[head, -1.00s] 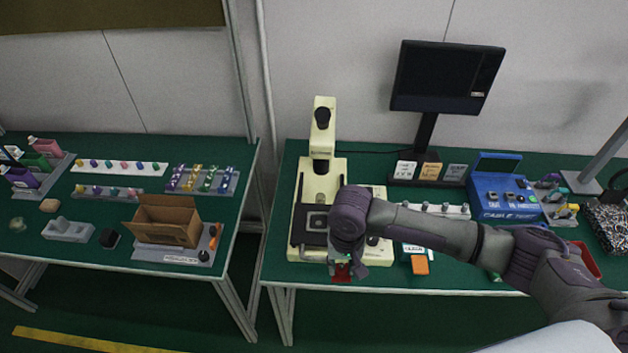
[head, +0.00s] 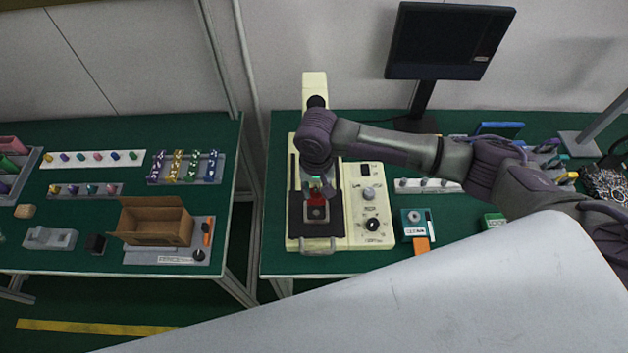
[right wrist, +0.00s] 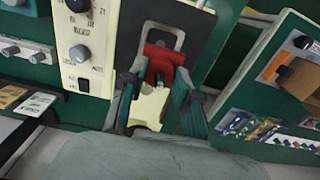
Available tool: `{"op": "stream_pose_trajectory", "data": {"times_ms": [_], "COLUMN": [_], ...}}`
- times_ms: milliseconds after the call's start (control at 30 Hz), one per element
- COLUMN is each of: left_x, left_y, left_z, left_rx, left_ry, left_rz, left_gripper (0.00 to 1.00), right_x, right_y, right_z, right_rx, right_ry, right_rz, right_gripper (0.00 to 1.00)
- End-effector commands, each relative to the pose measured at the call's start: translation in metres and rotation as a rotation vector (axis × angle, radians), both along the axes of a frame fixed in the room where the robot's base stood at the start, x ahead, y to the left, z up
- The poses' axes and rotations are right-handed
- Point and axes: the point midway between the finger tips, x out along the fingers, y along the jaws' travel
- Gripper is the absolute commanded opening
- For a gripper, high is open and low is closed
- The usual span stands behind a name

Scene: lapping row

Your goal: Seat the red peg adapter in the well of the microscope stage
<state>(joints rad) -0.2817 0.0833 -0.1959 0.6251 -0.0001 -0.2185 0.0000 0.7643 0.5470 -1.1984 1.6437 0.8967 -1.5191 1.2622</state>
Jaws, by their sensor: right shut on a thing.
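The red peg adapter (head: 317,201) is between the fingers of my right gripper (head: 318,186), over the black stage (head: 336,222) of the cream microscope (head: 295,230). A pale square with a dark centre (head: 317,213), seemingly the well, shows at the adapter's near side. I cannot tell whether the adapter touches it or hangs just above. In the right wrist view, the green-tipped fingers (right wrist: 157,82) close on the red adapter (right wrist: 160,60), with the dark stage behind. My left gripper is not in view.
The microscope column (head: 315,92) stands close behind my right wrist. Its control panel with knobs (head: 370,215) is to the right. A teal box (head: 415,222) with an orange card (head: 422,245) sits farther right. An open cardboard box (head: 157,226) is on the left table.

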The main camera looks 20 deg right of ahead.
Motion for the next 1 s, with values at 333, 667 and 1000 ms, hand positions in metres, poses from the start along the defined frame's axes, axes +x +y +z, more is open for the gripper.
{"op": "stream_pose_trajectory", "data": {"times_ms": [333, 667, 1000], "left_x": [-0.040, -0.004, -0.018], "left_y": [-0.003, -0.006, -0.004], "left_z": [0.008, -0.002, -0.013], "left_rx": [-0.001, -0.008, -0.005], "left_ry": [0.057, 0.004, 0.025], "left_rz": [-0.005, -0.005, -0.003], "left_gripper": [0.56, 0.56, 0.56], "right_x": [-0.001, -0.001, 0.000], "right_y": [0.000, 0.000, 0.000], "right_z": [0.003, -0.029, -0.054], "right_rx": [-0.001, -0.001, -0.001], "right_ry": [0.001, 0.001, 0.000], "right_rz": [0.000, 0.000, -0.001], "right_gripper": [0.00, 0.00, 0.00]}}
